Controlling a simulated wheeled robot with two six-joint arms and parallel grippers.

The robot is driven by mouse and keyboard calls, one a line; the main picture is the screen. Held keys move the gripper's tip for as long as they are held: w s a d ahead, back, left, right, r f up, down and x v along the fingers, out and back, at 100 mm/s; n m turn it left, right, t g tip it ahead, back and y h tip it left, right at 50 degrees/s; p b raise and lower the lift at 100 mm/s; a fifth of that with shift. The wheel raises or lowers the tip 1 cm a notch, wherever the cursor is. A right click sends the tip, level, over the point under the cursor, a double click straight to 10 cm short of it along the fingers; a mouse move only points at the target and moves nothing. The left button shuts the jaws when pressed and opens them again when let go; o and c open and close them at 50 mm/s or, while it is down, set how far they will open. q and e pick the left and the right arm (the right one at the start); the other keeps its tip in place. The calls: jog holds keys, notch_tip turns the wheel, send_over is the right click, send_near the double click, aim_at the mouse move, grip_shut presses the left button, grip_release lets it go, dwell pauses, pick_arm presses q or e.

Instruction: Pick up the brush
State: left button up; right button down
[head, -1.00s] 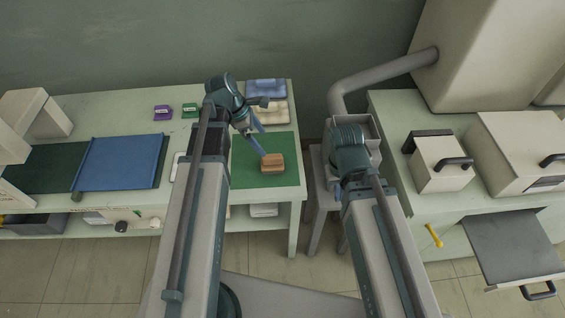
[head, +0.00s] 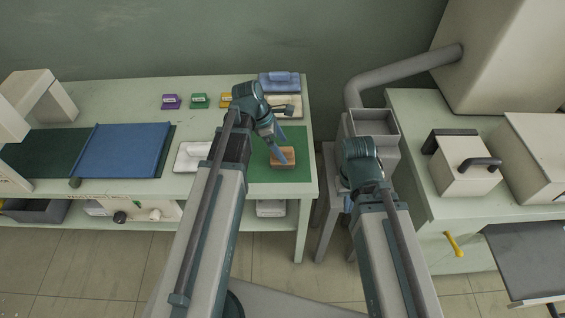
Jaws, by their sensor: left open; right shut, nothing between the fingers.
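The brush (head: 290,162) looks like a small brown wooden block and lies on the green mat (head: 290,188) at the right end of the left table. My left gripper (head: 280,151) is open, with its blue fingers pointing down at the brush. One finger overlaps the brush in the head view; I cannot tell whether it touches. My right gripper (head: 347,203) hangs near the stool between the tables, shut and empty, mostly hidden behind its own arm.
A white tray (head: 190,157) lies left of the mat. Folded cloths (head: 279,82) lie behind it. Purple (head: 171,101), green (head: 199,100) and yellow (head: 227,100) items stand at the back. A grey open box (head: 375,122) stands between the tables.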

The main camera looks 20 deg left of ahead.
aim_at(286, 156)
pick_arm(q)
jog(key=b+x, duration=0.4)
jog(key=shift+s+a+f, duration=0.1)
jog(key=shift+s+f, duration=0.15)
jog(key=shift+f, duration=0.1)
jog(key=shift+f+b, duration=0.35)
jog(key=shift+b, duration=0.15)
jog(key=shift+r, duration=0.1)
grip_shut()
jog(key=shift+r, duration=0.1)
